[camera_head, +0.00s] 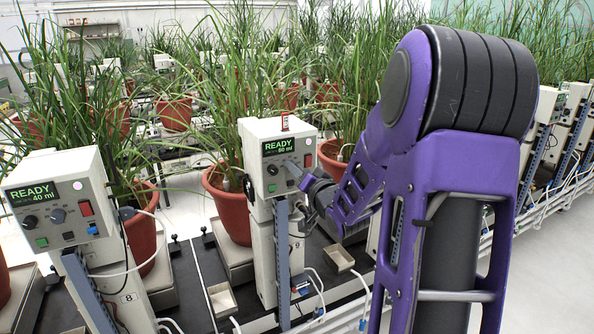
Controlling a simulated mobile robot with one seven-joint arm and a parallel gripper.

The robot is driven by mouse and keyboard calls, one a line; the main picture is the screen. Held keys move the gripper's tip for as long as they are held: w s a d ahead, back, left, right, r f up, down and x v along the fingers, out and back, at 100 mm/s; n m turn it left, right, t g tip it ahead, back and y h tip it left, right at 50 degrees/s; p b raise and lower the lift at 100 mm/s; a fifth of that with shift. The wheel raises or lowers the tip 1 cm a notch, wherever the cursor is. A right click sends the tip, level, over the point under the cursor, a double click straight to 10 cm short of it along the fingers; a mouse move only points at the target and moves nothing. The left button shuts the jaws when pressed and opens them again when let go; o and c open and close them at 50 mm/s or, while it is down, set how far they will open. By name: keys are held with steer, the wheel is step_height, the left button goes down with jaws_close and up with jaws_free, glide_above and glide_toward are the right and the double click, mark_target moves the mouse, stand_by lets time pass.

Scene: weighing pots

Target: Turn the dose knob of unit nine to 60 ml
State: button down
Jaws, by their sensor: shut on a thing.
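Unit nine (253,148) is a cream control box on a post, with a 9 on the cabinet below it. Its green display (278,146) reads READY and what looks like 80 ml. A black knob (272,170) sits at the left of its panel. My gripper (294,169) reaches in from the right and is shut on the grey dose knob at the panel's middle. The fingers mostly hide that knob, so its pointer and scale cannot be read. A red switch (308,160) is just right of the fingers, and a green button (271,188) is below.
Unit eight (66,165) stands at the left, reading READY 40 ml. Potted grass in a terracotta pot (228,205) is close behind unit nine. A small red-and-white tag (285,122) stands on top of unit nine. White hoses and cables run below. A pale aisle floor (540,270) lies at right.

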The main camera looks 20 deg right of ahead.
steer(key=shift+r, duration=0.1)
stand_by(0.3)
steer(key=c, duration=0.6)
jaws_free()
